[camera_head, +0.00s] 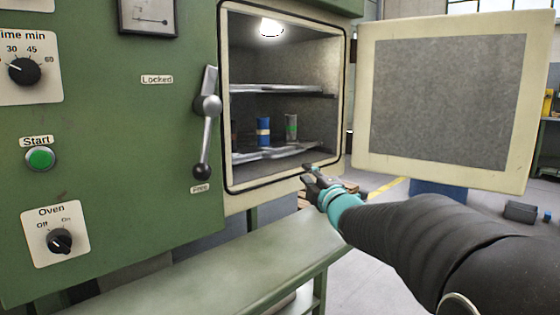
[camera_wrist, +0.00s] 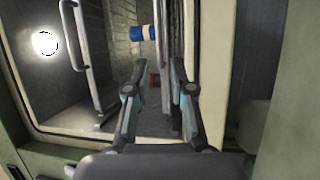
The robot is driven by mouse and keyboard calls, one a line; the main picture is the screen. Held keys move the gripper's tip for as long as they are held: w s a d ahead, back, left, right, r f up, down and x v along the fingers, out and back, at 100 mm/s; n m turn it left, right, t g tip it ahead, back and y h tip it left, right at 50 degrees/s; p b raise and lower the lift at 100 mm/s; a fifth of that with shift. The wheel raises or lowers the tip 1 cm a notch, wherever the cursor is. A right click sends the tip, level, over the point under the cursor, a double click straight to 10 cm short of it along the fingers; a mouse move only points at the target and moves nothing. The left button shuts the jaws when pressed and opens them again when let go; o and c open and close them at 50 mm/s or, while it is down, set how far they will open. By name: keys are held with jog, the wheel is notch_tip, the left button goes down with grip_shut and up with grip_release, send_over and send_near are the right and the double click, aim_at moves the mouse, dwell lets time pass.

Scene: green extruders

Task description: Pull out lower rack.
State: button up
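The lower rack (camera_head: 285,152) sits inside the open oven and looks slightly tilted in the head view. A blue can (camera_head: 263,130) and a grey-green can (camera_head: 291,127) stand on it, with a darker item partly visible at its left. My gripper (camera_head: 312,174) is at the lower right of the oven opening, just in front of the rack's front edge.
An upper rack (camera_head: 275,90) with a front bar is above, also seen in the wrist view (camera_wrist: 85,60). The oven door (camera_head: 365,100) stands open to the right. A locking lever (camera_head: 206,120) is left of the opening. A green bench (camera_head: 250,260) extends below.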

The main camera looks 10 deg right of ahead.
aim_at(288, 154)
jog(key=p+x, duration=0.2)
jog(key=x, duration=1.2)
jog(key=shift+a+r, duration=0.15)
jog(key=shift+a, duration=0.05)
grip_shut()
